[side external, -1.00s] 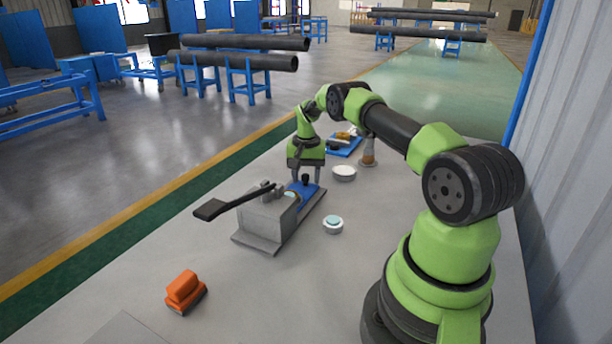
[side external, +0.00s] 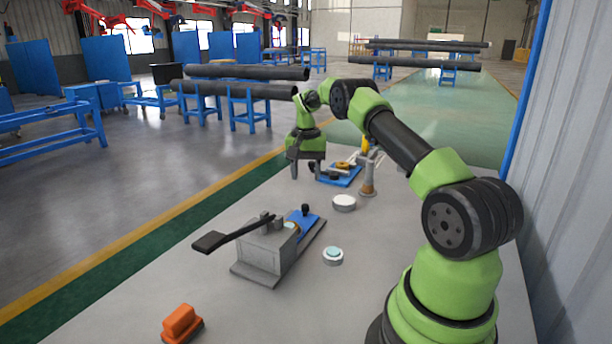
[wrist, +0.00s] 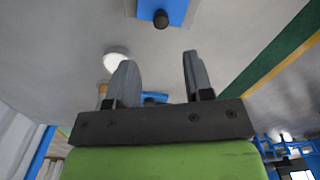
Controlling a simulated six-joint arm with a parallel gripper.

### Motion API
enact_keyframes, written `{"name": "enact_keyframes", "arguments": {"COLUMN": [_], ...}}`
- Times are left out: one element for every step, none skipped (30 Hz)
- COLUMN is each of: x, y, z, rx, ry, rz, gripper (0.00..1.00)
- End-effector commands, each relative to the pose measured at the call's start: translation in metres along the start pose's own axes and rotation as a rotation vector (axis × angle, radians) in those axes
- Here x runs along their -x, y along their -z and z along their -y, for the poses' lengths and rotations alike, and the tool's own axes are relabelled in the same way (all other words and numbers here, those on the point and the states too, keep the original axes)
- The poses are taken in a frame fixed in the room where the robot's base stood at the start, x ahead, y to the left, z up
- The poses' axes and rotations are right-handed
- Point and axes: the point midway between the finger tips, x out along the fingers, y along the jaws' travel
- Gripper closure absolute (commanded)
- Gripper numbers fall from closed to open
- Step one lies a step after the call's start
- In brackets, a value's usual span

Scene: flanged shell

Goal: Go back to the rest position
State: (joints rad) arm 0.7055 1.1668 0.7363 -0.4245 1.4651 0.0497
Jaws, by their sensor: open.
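My gripper (side external: 306,169) is open and empty, raised above the far part of the table. Its two fingers also show apart in the wrist view (wrist: 158,82), with nothing between them. The grey fixture (side external: 264,252) with a black lever handle (side external: 225,236) stands on the table below and nearer the camera. Its blue plate (side external: 302,222) carries a black knob (side external: 305,209). In the wrist view the blue plate (wrist: 178,10) shows at the top edge, apart from the fingers. No flanged shell can be clearly made out.
A white round disc (side external: 344,202) and a white puck with a teal top (side external: 333,255) lie on the table. An orange block (side external: 181,323) sits near the front. A brown-and-grey post (side external: 367,180) and a blue tray (side external: 340,177) with small parts stand behind.

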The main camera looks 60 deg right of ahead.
Motion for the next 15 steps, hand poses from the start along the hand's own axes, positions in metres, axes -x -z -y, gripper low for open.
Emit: {"name": "enact_keyframes", "arguments": {"x": [0.0, 0.0, 0.002, 0.004, 0.008, 0.015, 0.023, 0.032, 0.046, 0.058, 0.07, 0.087, 0.099, 0.111, 0.125], "y": [0.0, 0.0, -0.001, -0.002, -0.003, -0.006, -0.009, -0.014, -0.022, -0.029, -0.037, -0.05, -0.06, -0.071, -0.085], "z": [0.0, 0.0, 0.001, 0.002, 0.004, 0.009, 0.013, 0.017, 0.024, 0.03, 0.035, 0.042, 0.046, 0.05, 0.053], "rx": [0.0, 0.0, 0.003, 0.007, 0.013, 0.026, 0.04, 0.056, 0.08, 0.102, 0.126, 0.158, 0.182, 0.207, 0.239], "ry": [0.0, 0.0, 0.001, 0.004, 0.007, 0.013, 0.02, 0.029, 0.043, 0.055, 0.067, 0.086, 0.099, 0.115, 0.133], "rz": [0.0, 0.0, -0.002, -0.004, -0.008, -0.014, -0.022, -0.031, -0.042, -0.054, -0.064, -0.08, -0.09, -0.103, -0.116], "gripper": [0.53, 0.53, 0.53, 0.53, 0.53, 0.53, 0.53, 0.53, 0.53, 0.53, 0.53, 0.53, 0.53, 0.53, 0.53]}}
